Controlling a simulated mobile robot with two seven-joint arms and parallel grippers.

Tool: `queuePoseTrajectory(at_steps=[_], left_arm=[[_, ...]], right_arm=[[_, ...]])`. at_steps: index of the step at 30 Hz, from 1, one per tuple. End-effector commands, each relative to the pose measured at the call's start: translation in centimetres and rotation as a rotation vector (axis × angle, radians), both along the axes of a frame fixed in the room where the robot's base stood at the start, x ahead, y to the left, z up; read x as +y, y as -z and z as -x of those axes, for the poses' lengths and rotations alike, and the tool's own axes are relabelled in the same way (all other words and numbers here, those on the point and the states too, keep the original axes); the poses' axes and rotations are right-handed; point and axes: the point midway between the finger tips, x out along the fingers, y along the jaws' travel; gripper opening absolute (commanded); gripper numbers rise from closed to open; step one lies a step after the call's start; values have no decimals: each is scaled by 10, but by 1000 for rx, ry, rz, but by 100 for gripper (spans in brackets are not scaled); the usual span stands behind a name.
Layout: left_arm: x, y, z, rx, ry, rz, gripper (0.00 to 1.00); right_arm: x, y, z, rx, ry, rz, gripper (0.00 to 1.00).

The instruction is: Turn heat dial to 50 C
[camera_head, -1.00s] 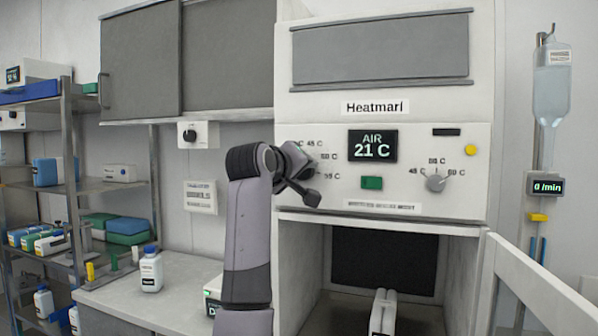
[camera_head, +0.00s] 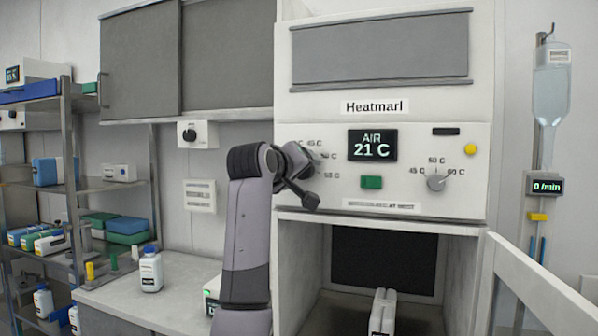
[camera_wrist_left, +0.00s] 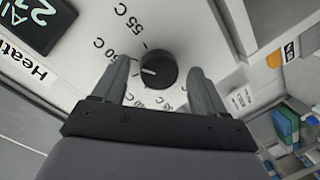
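A black round heat dial (camera_wrist_left: 160,70) with a white pointer line sits on the white panel in the left wrist view. Marks reading 55 C and what looks like 50 C are printed beside it; other marks are partly hidden. My left gripper (camera_wrist_left: 158,78) is open, one finger on each side of the dial; I cannot tell if they touch it. In the head view my left arm covers this dial. The display (camera_head: 372,145) reads AIR 21 C. My right gripper is not in view.
A grey second dial (camera_head: 436,183) with its own temperature marks is at the panel's right. A green button (camera_head: 371,182) and a yellow button (camera_head: 470,149) are also on the panel. An open cabinet door (camera_head: 535,285) sticks out at lower right.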

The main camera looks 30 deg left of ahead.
Motion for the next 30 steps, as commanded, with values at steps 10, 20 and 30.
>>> queuePoseTrajectory(at_steps=[10,20,30], left_arm=[[-5,-2,23,-5,0,-1,72],[-14,-9,64,-2,-1,-1,72],[-15,-11,70,0,0,0,72]], right_arm=[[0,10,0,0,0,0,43],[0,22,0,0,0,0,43],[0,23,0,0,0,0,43]])
